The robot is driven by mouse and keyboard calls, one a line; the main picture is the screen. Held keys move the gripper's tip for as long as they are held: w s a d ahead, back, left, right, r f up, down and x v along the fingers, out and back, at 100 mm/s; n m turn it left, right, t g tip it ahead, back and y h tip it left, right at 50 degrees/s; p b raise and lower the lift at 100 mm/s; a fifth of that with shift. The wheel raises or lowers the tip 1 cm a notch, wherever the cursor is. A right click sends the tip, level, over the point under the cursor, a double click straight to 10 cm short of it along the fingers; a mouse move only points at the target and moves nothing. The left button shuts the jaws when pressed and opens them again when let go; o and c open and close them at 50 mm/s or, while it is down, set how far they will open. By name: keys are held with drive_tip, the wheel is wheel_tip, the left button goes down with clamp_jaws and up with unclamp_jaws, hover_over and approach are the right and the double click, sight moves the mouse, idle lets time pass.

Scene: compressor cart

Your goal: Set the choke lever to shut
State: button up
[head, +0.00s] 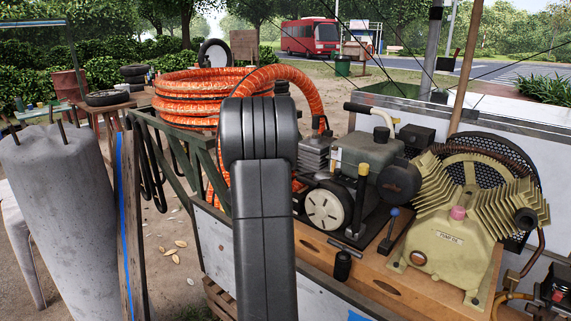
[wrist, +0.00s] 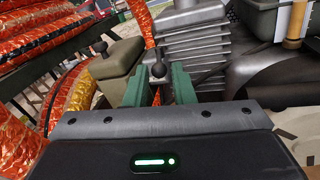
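In the wrist view, a small dark lever with a round black knob (wrist: 158,70) stands in front of the grey finned engine block (wrist: 195,45). No label shows, so I cannot tell for sure that it is the choke lever. My gripper (wrist: 159,82) has its two green fingers apart, one on each side of the knob, with gaps visible beside it. In the head view my arm hides the gripper and this lever. The engine (head: 365,160) stands on the cart, right of my arm. A separate blue-knobbed lever (head: 394,212) stands in front of the engine.
A coiled orange hose (head: 200,100) lies left of the engine; one length arches over behind my arm. A beige compressor pump (head: 450,240) sits at the right on the wooden cart top (head: 345,270). A grey cylinder (head: 60,210) stands at the left.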

drive_tip(key=v, duration=1.1)
drive_tip(key=shift+b, duration=0.3)
drive_tip(key=shift+s+a, duration=0.1)
